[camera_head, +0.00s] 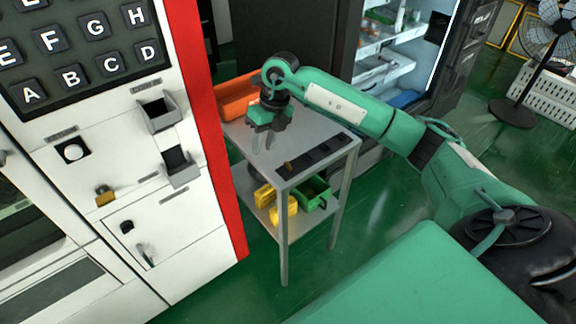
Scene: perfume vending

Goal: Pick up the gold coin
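A small gold-brown piece that looks like the gold coin (288,165) is on the grey top of the metal cart (318,128), near its front left edge. It is too small to tell whether it lies flat or stands. My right gripper (262,142) points down over the cart's left part, behind and a little left of the coin. Its two fingers look apart with nothing between them. The gripper is clear of the coin. My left gripper is out of view.
A white vending machine (200,262) with a red edge stands close left of the cart. An orange bin (236,98) is at the cart's back left. Yellow items (283,210) and a green bin (314,194) sit on the lower shelf. A dark fridge stands behind.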

